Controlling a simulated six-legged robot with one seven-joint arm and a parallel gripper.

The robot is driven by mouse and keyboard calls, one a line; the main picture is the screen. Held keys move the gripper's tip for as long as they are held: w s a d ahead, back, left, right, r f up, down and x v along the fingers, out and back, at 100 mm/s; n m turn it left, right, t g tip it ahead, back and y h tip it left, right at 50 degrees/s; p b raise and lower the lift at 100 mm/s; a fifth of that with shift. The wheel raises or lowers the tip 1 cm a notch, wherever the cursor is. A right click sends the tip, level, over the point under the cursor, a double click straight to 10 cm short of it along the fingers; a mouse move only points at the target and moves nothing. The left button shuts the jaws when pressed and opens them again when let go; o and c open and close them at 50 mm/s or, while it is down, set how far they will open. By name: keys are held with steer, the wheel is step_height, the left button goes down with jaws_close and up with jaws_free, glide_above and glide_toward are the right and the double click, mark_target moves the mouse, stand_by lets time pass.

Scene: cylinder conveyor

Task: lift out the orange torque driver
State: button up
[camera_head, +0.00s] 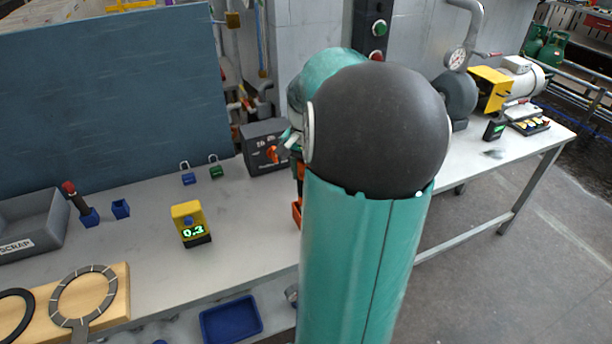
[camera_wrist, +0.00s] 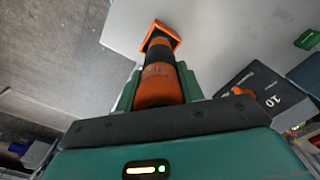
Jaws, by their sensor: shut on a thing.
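The orange torque driver (camera_wrist: 157,85), orange with a black section, sits between the jaws of my gripper (camera_wrist: 161,76) in the wrist view. My gripper is shut on it. The driver's far end meets an orange square holder (camera_wrist: 164,36); I cannot tell how deep it sits in it. In the head view my arm covers most of the gripper and driver. Only an orange edge of the holder (camera_head: 296,214) shows beside my arm, on the bench.
A dark grey box (camera_head: 262,148) with an orange knob stands behind my gripper; it also shows at right in the wrist view (camera_wrist: 262,92). A yellow meter (camera_head: 190,224), blue holders and a grey scrap bin (camera_head: 38,222) stand to the left. Bench surface between meter and holder is clear.

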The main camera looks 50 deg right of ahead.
steer(key=shift+r, duration=2.5)
